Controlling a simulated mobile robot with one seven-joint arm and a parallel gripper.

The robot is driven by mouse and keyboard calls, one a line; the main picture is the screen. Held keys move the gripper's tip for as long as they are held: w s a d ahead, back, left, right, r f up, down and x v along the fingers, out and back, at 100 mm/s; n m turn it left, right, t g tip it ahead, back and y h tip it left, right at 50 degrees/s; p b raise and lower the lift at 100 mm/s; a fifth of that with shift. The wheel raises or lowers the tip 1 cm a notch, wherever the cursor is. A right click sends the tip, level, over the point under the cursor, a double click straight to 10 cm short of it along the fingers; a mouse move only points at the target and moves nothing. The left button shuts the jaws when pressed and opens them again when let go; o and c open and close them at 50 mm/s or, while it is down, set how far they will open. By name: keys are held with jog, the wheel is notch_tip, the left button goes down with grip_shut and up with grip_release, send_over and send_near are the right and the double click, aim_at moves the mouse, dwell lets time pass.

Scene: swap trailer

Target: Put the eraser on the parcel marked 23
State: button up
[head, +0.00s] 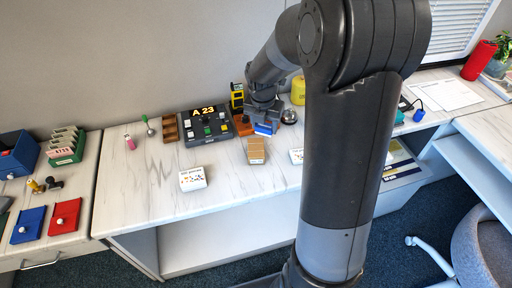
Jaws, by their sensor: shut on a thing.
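My gripper (265,124) is at the back of the middle table, low over its top. It is shut on a small blue thing (266,129), which may be the eraser; it is too small to be sure. A brown parcel (256,151) lies just in front of and below my gripper, apart from it. No number can be read on the parcel. A dark panel (207,126) to the left has a lit display (203,110) reading "A 23".
A white box (192,178) stands front left, and another (296,156) right of the parcel, partly behind my arm. A yellow container (298,91), a round metal thing (289,117) and an orange item (243,126) crowd my gripper.

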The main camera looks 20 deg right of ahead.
jog(key=s+d+m, duration=0.2)
jog(key=s+d, duration=0.1)
jog(key=d, duration=0.4)
send_over(257, 146)
jog(key=f, duration=0.6)
jog(key=shift+s+a+f, duration=0.1)
jog(key=shift+s+a, duration=0.2)
jog(key=shift+s, duration=0.05)
jog(key=shift+f, duration=2.05)
jog(key=o, duration=1)
jog(key=shift+f, duration=0.1)
jog(key=shift+c, duration=0.2)
